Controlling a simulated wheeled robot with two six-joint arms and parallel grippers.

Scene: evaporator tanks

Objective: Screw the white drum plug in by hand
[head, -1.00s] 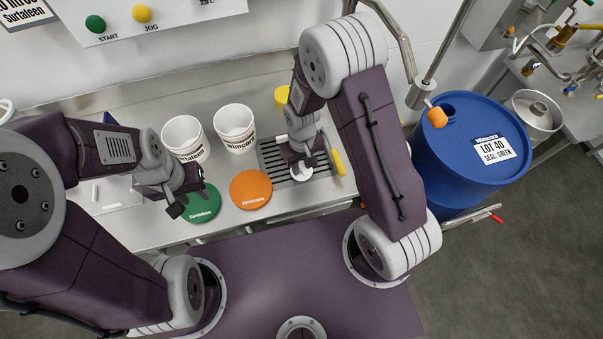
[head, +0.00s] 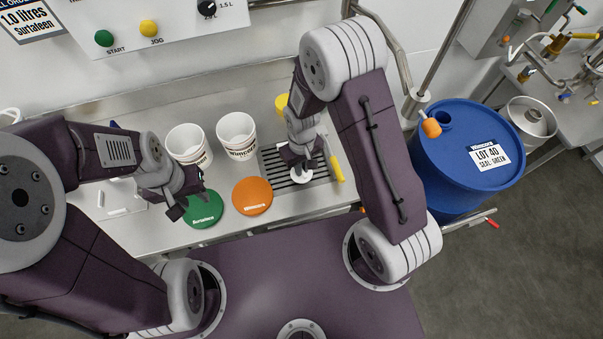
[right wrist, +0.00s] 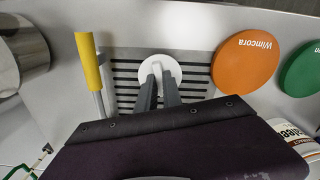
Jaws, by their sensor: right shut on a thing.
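The white drum plug (head: 301,176) is a round white disc with a raised bar across its top. It is at the slotted drain grate on the counter, and it also shows in the right wrist view (right wrist: 173,70). My right gripper (head: 300,162) is shut on the plug's bar, its fingers (right wrist: 158,82) pointing down at it. I cannot tell whether the plug touches the grate. My left gripper (head: 188,204) hangs over the counter by the green lid; its jaw gap is unclear. The blue drum (head: 440,165) stands at the right, with an open dark bung hole (head: 443,118) in its top.
An orange-capped piece (head: 431,127) is on the drum top beside the hole. A yellow-handled tool (head: 336,168) lies by the grate (head: 318,179). Green (head: 204,210) and orange (head: 252,196) lids and two white buckets (head: 237,133) occupy the counter to the left.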

